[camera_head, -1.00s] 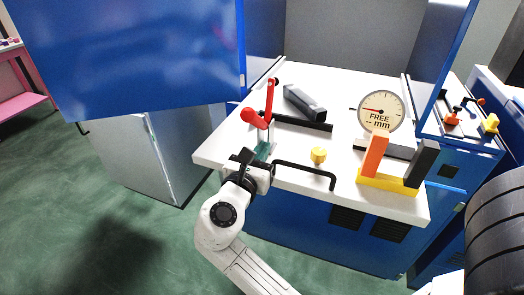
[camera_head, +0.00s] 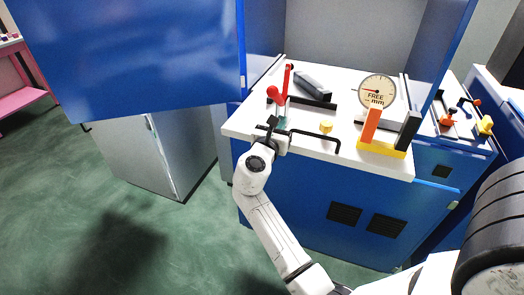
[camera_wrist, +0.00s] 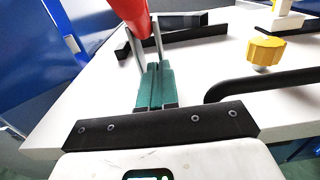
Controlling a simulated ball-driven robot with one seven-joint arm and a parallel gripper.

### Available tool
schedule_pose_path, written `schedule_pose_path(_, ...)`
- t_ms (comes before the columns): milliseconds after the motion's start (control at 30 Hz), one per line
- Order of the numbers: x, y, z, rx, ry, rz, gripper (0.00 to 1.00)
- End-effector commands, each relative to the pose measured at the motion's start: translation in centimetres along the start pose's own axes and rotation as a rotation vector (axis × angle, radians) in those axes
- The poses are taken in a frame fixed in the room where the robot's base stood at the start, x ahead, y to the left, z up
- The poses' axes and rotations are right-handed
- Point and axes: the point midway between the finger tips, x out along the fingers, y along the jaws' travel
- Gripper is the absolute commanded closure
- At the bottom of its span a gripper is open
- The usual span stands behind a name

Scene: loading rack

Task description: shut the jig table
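The jig table (camera_head: 240,124) is a white slab sticking out from the front of a blue cabinet (camera_head: 310,195). A black bar handle (camera_head: 322,138) runs along its front edge; it also shows in the wrist view (camera_wrist: 265,83). My gripper (camera_head: 281,123) is at the front left of the slab, beside the handle's left end. In the wrist view its teal fingers (camera_wrist: 154,80) lie side by side with nothing visible between them, pointing at the foot of a red-handled clamp (camera_wrist: 131,12). I cannot tell whether the fingertips touch the clamp.
On the slab stand a dark grey block (camera_head: 312,82), a yellow knob (camera_head: 326,127), a dial gauge (camera_head: 377,91) and an orange upright (camera_head: 370,126) on a yellow base. A large blue door (camera_head: 130,55) hangs open at left. A neighbouring bench (camera_head: 462,125) is at right.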

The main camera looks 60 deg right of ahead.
Motion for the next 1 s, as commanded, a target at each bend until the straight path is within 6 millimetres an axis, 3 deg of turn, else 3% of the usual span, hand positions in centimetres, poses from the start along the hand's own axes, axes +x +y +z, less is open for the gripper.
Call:
schedule_pose_path(400,8.2,-0.2,0.0,0.003,-0.001,-0.008,1.00)
schedule_pose_path(1000,18.5,-0.3,-0.1,0.003,-0.002,-0.006,1.00)
